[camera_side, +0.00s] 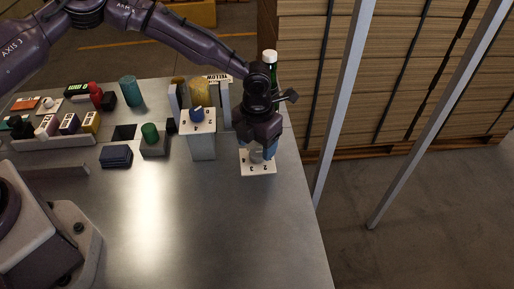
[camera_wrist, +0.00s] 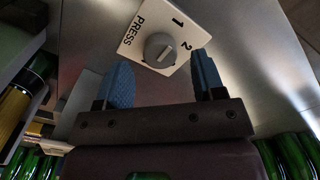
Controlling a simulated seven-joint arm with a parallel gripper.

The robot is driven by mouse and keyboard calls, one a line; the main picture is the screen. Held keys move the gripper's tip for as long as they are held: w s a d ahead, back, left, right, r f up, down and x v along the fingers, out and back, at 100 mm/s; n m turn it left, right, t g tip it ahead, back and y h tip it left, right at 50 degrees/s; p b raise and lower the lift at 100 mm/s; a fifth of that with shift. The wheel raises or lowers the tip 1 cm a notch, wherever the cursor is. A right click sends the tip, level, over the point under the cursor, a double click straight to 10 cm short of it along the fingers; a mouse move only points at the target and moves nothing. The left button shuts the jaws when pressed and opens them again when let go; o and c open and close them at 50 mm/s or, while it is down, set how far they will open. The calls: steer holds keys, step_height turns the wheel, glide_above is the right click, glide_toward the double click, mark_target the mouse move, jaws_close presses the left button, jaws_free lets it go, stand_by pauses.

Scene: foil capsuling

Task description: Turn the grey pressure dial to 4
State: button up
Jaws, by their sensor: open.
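The grey pressure dial (camera_wrist: 160,50) sits on a white plate (camera_wrist: 193,30) marked PRESS, with 1 and 2 readable in the wrist view. The other numbers are cut off or hidden there. A light line runs across the dial's face, but I cannot tell for sure which number it points to. In the side view the white plate (camera_side: 258,168) lies near the table's right edge, with the dial partly hidden by my gripper (camera_side: 264,150). My gripper is open, its two blue fingers (camera_wrist: 163,82) apart on either side below the dial in the wrist view, holding nothing.
A block with a blue knob (camera_side: 198,114) stands left of my gripper. A green bottle with a white top (camera_side: 270,58) stands behind it. A green knob (camera_side: 150,132), a dark blue box (camera_side: 116,156) and several coloured items are farther left. The table's front (camera_side: 200,230) is clear.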

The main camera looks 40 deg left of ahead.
steer(key=shift+f, duration=1.1)
steer(key=c, duration=0.9)
steer(key=shift+c, duration=0.2)
